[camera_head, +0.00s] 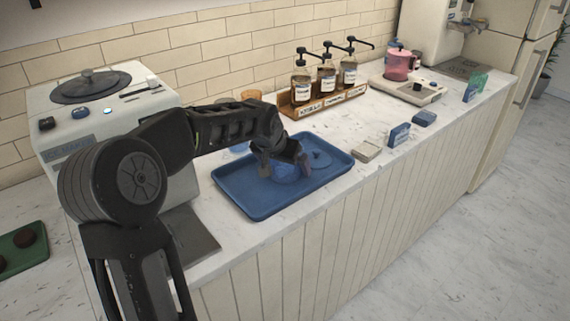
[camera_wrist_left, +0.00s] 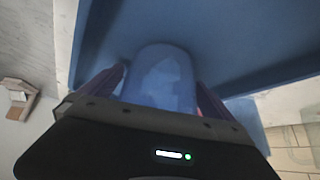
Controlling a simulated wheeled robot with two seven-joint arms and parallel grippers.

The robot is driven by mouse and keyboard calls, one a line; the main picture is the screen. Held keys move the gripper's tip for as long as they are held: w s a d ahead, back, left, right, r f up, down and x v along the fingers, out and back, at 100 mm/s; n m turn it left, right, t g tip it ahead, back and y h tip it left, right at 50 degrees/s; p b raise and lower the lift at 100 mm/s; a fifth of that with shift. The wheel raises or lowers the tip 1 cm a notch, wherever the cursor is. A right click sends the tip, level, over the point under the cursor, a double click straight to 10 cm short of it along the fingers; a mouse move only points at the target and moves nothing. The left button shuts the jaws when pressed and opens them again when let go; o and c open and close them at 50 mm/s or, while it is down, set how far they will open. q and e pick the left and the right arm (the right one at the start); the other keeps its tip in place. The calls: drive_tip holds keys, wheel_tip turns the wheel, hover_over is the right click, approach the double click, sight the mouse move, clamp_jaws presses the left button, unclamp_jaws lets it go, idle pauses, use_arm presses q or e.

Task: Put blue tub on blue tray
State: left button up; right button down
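The blue tray (camera_head: 262,205) lies on the white counter, near its front edge. The blue tub (camera_head: 284,172) is over the tray, largely hidden behind my left gripper (camera_head: 283,168). In the left wrist view the tub (camera_wrist_left: 163,78) is translucent blue and sits between the two fingers of my left gripper (camera_wrist_left: 160,92), which close in on both its sides. The tray (camera_wrist_left: 235,35) fills the view behind it. I cannot tell whether the tub touches the tray. My right gripper is not in view.
A white machine (camera_head: 95,115) stands at the left. A wooden rack (camera_head: 322,103) with pump bottles stands behind the tray. A pink pitcher (camera_head: 398,65) stands on a scale-like base further right. Small boxes (camera_head: 367,151) and cards lie right of the tray.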

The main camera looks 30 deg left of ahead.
use_arm(q)
drive_tip(key=shift+r, duration=0.25)
drive_tip(key=v, duration=1.1)
drive_tip(key=shift+s+r, duration=0.3)
